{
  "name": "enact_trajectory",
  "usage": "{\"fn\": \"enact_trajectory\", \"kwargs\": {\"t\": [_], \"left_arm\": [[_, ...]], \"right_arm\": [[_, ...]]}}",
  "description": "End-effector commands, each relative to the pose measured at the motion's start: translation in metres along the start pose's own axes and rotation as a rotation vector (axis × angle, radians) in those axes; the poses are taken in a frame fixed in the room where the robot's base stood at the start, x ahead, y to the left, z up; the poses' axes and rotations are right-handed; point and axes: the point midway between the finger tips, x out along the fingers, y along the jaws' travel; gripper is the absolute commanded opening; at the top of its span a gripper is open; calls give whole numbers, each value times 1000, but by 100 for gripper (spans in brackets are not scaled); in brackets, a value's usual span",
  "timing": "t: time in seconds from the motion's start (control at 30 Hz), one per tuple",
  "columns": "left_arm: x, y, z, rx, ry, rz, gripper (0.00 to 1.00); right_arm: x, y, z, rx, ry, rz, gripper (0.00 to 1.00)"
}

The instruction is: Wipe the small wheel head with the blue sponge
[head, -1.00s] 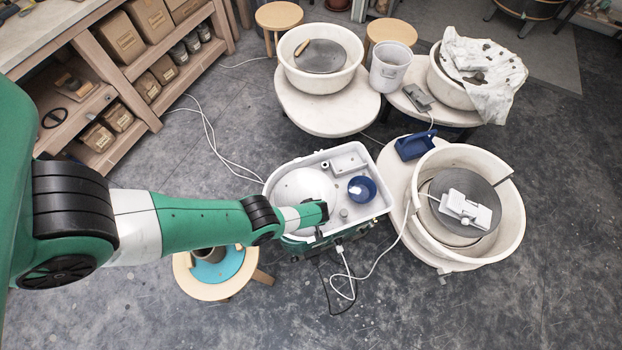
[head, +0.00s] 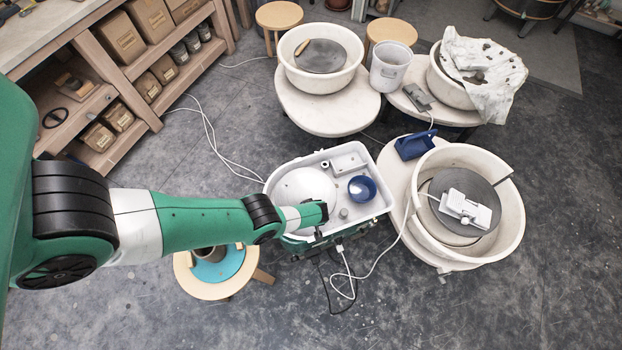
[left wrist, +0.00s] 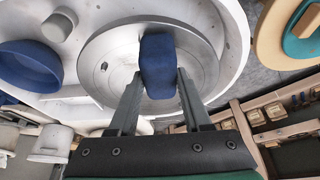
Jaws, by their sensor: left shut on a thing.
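The small wheel head (head: 303,186) is a pale grey disc in the white basin of the tabletop wheel. In the left wrist view the wheel head (left wrist: 150,75) fills the middle, with a small hole left of the sponge. The blue sponge (left wrist: 157,60) is between the fingers of my left gripper (left wrist: 158,88), which is shut on it. The sponge is over the disc, at or close to its surface; I cannot tell whether it touches. In the head view my wrist hides the sponge and fingertips. My right gripper is in neither view.
A blue bowl (head: 362,189) and a small grey cylinder (head: 343,213) are in the basin beside the wheel head. A low stool (head: 205,290) stands in front. A large wheel (head: 515,240) with a white device on it is at right. Floor in front is mostly clear.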

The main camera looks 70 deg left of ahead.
Motion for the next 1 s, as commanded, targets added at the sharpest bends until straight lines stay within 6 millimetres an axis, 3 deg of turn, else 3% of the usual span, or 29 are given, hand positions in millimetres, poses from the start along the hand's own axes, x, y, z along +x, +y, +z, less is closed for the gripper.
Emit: {"fn": "enact_trajectory", "kwargs": {"t": [0.4,1.0], "left_arm": [[17,1,-31,-2,1,0,0],[17,0,-33,0,0,-3,0]], "right_arm": [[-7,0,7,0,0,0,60],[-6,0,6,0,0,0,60]]}}
